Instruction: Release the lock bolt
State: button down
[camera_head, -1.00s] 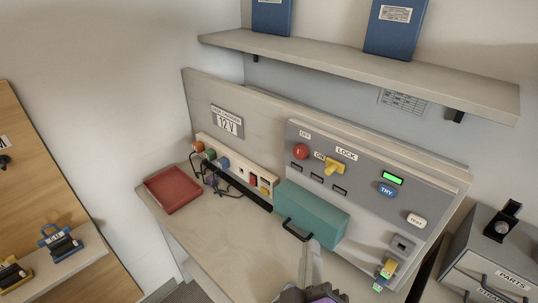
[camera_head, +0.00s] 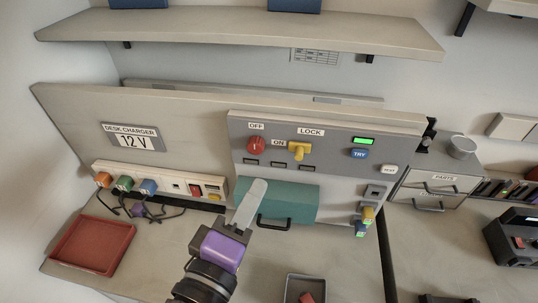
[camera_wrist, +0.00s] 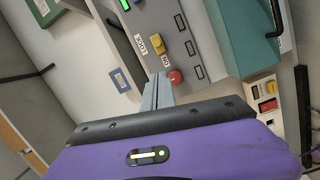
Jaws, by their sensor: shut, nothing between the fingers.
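The yellow lock bolt (camera_head: 299,150) sits on the grey panel (camera_head: 345,141) under the LOCK label, right of the ON label. It also shows in the wrist view (camera_wrist: 158,44). A round red knob (camera_head: 256,145) is left of it, under OFF. My gripper (camera_head: 254,190) is shut and empty. Its fingers point up towards the panel, in front of the left part of the teal box (camera_head: 300,203), below the red knob in the picture. In the wrist view the fingers (camera_wrist: 157,88) lie just left of the red knob (camera_wrist: 175,77). I see no contact with the bolt.
A green display (camera_head: 364,141), a blue TRY button (camera_head: 359,154) and a white button (camera_head: 389,169) are to the right. The teal box has a black handle. Left are a charger strip (camera_head: 160,181) with cables and a red tray (camera_head: 92,246). A shelf (camera_head: 240,27) hangs above.

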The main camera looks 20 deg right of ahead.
aim_at(310, 149)
jog(key=shift+s+d+f+g, duration=0.25)
jog(key=shift+s+d+g, duration=0.15)
jog(key=shift+g, duration=0.1)
jog(key=p+x, duration=0.1)
jog(key=x, duration=0.9)
jog(key=shift+r+p, duration=0.15)
jog(key=shift+p, duration=0.15)
jog(key=shift+s+d, duration=0.5)
jog(key=shift+d, duration=0.25)
jog(key=shift+s+d, duration=0.5)
jog(key=shift+d, duration=0.3)
jog(key=shift+s, duration=0.1)
